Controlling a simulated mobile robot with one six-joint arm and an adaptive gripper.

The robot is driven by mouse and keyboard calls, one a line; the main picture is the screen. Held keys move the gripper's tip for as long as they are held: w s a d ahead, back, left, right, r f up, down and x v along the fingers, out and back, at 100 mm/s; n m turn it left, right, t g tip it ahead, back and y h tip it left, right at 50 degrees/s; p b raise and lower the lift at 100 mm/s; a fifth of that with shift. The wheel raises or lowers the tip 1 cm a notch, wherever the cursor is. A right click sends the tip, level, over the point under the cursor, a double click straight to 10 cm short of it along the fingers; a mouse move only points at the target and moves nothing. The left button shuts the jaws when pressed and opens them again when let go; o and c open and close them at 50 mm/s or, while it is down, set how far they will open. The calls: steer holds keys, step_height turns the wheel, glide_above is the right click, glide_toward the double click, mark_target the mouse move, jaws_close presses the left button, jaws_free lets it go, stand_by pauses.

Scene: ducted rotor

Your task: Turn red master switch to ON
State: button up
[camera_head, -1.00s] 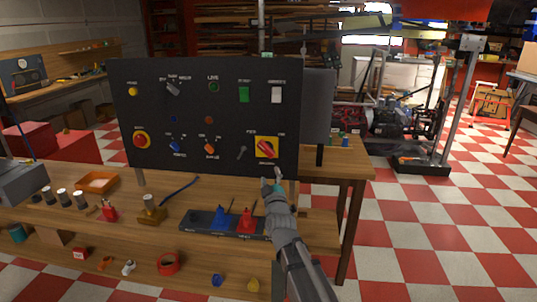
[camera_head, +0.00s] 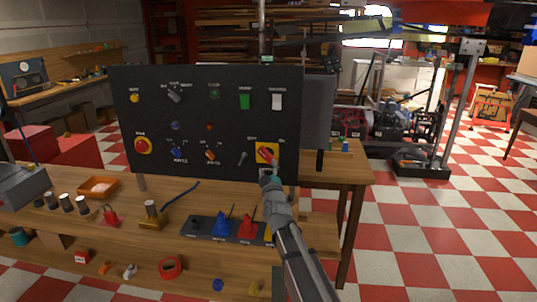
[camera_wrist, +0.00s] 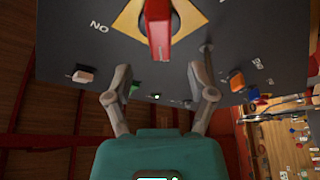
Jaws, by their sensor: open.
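The red master switch (camera_head: 264,154) is a red handle on a yellow plate at the lower right of the dark control panel (camera_head: 215,160). In the wrist view the red handle (camera_wrist: 158,28) stands out from its plate (camera_wrist: 130,20) at the top, with an upside-down ON label left of it. My gripper (camera_wrist: 160,68) is open and empty, with its two fingers apart below the handle in the picture. In the head view my gripper (camera_head: 267,174) is just below the switch and covers part of its lower edge. I cannot tell if it touches.
A grey key-like switch (camera_head: 242,158) and an orange selector (camera_head: 210,155) sit left of the master switch. A red mushroom button (camera_head: 143,146) is at the panel's left. Below, the wooden bench holds a black tray (camera_head: 200,227) with blue and red pieces.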

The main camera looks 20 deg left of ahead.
mark_target(266, 157)
steer(key=shift+p+x, duration=0.75)
steer(key=shift+x, duration=2.7)
